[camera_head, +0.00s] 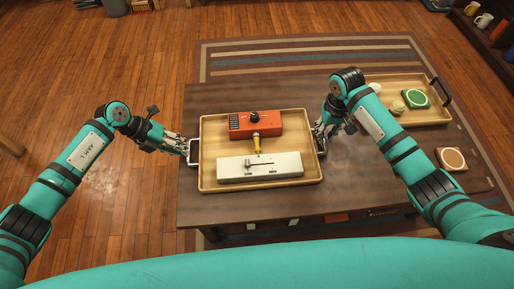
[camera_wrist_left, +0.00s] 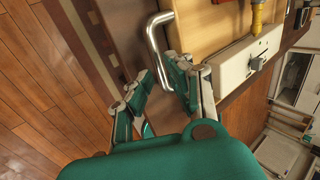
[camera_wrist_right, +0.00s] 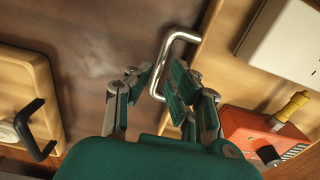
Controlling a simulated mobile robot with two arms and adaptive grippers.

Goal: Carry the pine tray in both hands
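The pine tray (camera_head: 210,135) rests on a dark wooden table. It carries an orange box (camera_head: 270,122) with a black knob, a yellow piece (camera_head: 257,146) and a white box (camera_head: 285,164) with a slider. A metal handle (camera_wrist_left: 153,38) is at its left end, another (camera_wrist_right: 172,45) at its right end. My left gripper (camera_head: 186,146) is at the left handle; in the left wrist view its fingers (camera_wrist_left: 158,72) are apart, with the handle between them. My right gripper (camera_head: 320,136) is at the right handle; in the right wrist view its fingers (camera_wrist_right: 161,72) are also apart around the handle.
A second wooden tray (camera_head: 428,121) with black handles stands at the table's right, holding a green-topped block (camera_head: 414,97) and pale items. A brown-topped block (camera_head: 452,159) lies near the right edge. The dark table (camera_head: 345,185) is bare between the trays.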

